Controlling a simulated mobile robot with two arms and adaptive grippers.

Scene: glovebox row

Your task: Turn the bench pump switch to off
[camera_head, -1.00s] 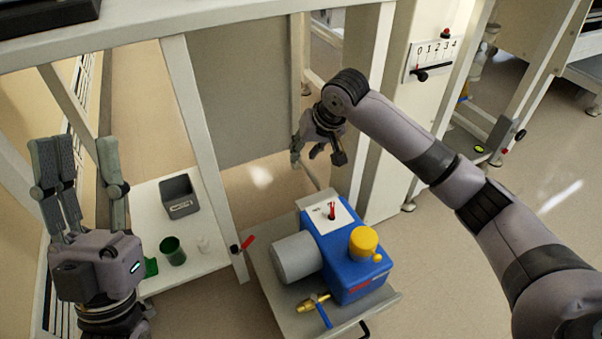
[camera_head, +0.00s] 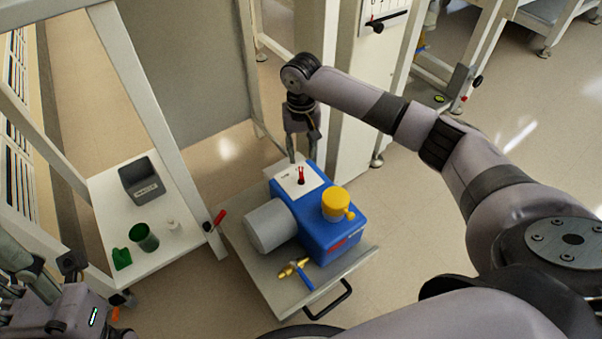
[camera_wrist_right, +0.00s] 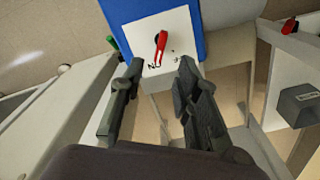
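The bench pump (camera_head: 320,225) is a blue box with a grey motor cylinder and a yellow cap, standing on a low grey shelf. Its switch (camera_head: 301,175) is a small red lever on a white plate (camera_head: 284,178) at the pump's far end. The red switch (camera_wrist_right: 161,45) also shows in the right wrist view, just beyond my fingertips. My right gripper (camera_head: 301,158) points down by the plate, fingers apart and empty; in the wrist view its fingers (camera_wrist_right: 160,78) lie either side below the switch, apart from it. My left gripper (camera_head: 35,285) is partly cut off at lower left.
A brass valve with a blue handle (camera_head: 302,274) lies in front of the pump. A red-handled lever (camera_head: 217,219) is on the frame post at left. A white shelf holds a grey bin (camera_head: 142,180) and a green cup (camera_head: 144,238). A white cabinet stands behind my right arm.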

